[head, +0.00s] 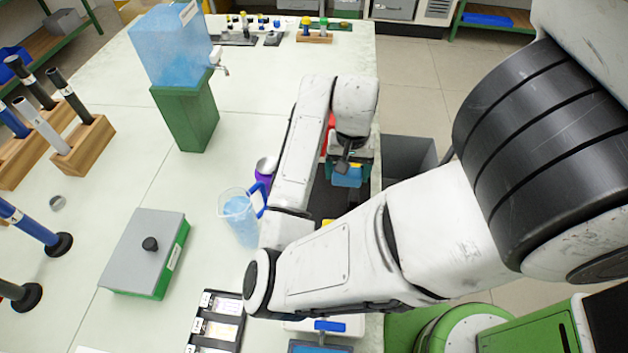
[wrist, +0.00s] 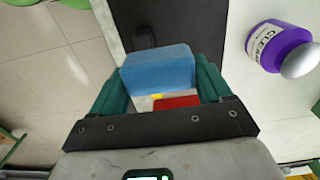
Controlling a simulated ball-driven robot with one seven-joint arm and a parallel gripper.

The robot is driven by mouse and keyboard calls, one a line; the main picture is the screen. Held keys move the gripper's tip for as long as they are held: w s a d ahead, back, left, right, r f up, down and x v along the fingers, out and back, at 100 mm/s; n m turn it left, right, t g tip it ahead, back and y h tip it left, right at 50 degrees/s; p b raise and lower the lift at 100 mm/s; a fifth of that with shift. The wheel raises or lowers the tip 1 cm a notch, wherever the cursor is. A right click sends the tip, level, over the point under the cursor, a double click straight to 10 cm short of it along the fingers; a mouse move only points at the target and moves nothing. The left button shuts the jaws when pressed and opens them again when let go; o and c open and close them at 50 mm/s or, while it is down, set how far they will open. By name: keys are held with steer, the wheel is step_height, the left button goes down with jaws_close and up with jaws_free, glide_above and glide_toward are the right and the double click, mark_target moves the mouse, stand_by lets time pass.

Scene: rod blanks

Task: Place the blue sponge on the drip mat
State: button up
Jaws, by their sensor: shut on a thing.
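The blue sponge (head: 347,180) is held in my gripper (head: 348,165) near the right edge of the table. In the wrist view the sponge (wrist: 158,72) sits between the two green fingers of my gripper (wrist: 160,80), which are shut on it. A dark mat, seemingly the drip mat (head: 322,198), lies on the table beside and partly under my arm. In the wrist view the dark mat (wrist: 200,22) shows beyond the sponge. I cannot tell the gap between sponge and mat. My arm hides part of the mat.
A purple bottle (wrist: 280,47) and a jug with a blue handle (head: 238,218) stand left of the mat. Red (wrist: 178,102) and yellow things show behind the sponge. A grey bin (head: 408,160) stands off the table's right edge. A lidded box (head: 148,250) lies at left.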

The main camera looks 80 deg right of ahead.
steer(key=w+d+f+b, duration=0.1)
steer(key=w+f, duration=0.1)
steer(key=w+d+f+b, duration=0.1)
steer(key=w+f, duration=0.1)
steer(key=w+d+f+b, duration=0.1)
steer(key=w+f, duration=0.1)
steer(key=shift+w+d+f+b, duration=0.1)
steer(key=shift+d+f+b, duration=0.15)
steer(key=shift+b, duration=0.15)
steer(key=shift+w+d+f+p, duration=0.25)
steer(key=shift+w+f+p, duration=0.05)
steer(key=shift+w, duration=0.2)
steer(key=shift+w+f, duration=0.15)
steer(key=shift+f, duration=0.1)
steer(key=shift+d+f, duration=0.15)
steer(key=shift+f, duration=1.45)
steer(key=shift+f, duration=0.15)
steer(key=o, duration=0.9)
steer(key=shift+o, duration=0.2)
